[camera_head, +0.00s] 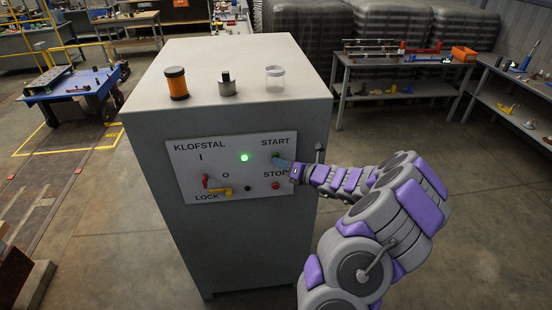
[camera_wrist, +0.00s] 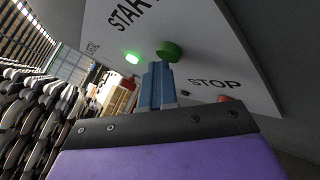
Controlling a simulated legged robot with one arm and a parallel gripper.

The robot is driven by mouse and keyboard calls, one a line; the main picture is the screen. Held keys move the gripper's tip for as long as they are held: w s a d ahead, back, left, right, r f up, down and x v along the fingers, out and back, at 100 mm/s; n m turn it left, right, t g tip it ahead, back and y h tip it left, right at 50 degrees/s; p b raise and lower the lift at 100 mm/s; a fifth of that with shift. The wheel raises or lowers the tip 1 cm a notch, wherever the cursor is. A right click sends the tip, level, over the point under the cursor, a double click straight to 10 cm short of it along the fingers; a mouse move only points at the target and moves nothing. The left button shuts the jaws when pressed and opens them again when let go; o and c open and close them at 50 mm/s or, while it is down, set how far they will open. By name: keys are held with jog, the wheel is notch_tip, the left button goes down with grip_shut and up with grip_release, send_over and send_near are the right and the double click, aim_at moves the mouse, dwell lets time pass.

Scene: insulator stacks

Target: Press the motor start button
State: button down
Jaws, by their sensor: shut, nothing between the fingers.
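The green start button (camera_head: 275,155) sits under the START label on the white panel (camera_head: 220,150) of a grey cabinet. It shows as a green disc in the wrist view (camera_wrist: 170,50). My gripper (camera_head: 279,163) is shut and empty, with its blue fingers together. In the wrist view its fingertips (camera_wrist: 158,66) overlap the lower edge of the green button; I cannot tell whether they touch it. The red stop button (camera_head: 276,185) is below, and it shows partly behind my gripper in the wrist view (camera_wrist: 229,98). A green lamp (camera_head: 244,157) is lit left of the start button.
A red switch (camera_head: 206,182) and a yellow lock handle (camera_head: 219,192) are at the panel's lower left. An orange-black jar (camera_head: 176,83), a metal part (camera_head: 227,85) and a clear jar (camera_head: 275,79) stand on the cabinet top. Workbenches stand behind to the right.

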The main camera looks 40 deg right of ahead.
jog(key=shift+s+a, duration=0.4)
jog(key=shift+s, duration=0.3)
jog(key=shift+s+a+p, duration=0.2)
jog(key=shift+s+a, duration=0.25)
jog(key=shift+s, duration=0.25)
jog(key=shift+s+a+p, duration=0.25)
jog(key=shift+s+a, duration=0.2)
jog(key=shift+s, duration=0.3)
jog(key=shift+s+a+p, duration=0.2)
jog(key=shift+s+a, duration=0.25)
jog(key=shift+s, duration=0.25)
